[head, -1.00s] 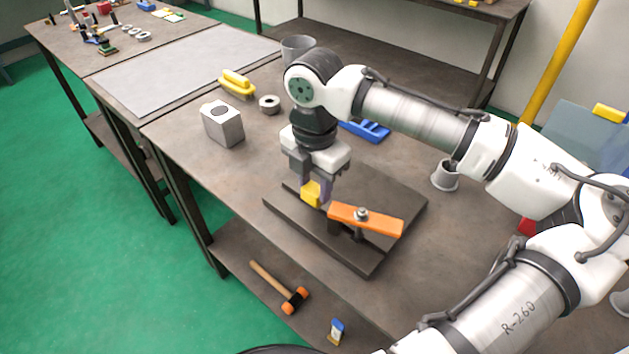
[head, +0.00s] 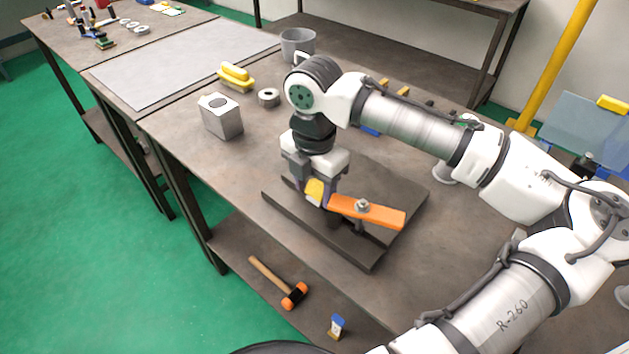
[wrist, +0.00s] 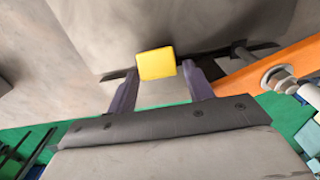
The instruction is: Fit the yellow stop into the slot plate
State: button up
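The yellow stop (head: 315,189) is a small block at the dark slot plate (head: 299,216), beside the left end of the orange clamp bar (head: 368,212). My gripper (head: 314,195) is right above the plate with its fingers apart around the stop. In the wrist view the stop (wrist: 156,64) shows at the fingertips of my gripper (wrist: 160,70), with a gap at the right finger. The gripper looks open. The stop's lower end and the slot are hidden, so I cannot tell how deep it sits.
The orange bar with its bolt (wrist: 280,79) is close to the right finger. A grey block (head: 221,117), a metal ring (head: 268,97), a yellow piece (head: 236,78) and a grey cup (head: 297,44) stand farther back. The table left of the plate is clear.

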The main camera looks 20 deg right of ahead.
aim_at(314, 190)
jog(key=shift+o, duration=0.9)
jog(key=shift+r, duration=0.15)
notch_tip(314, 190, up, 14)
jog(key=shift+b, duration=0.4)
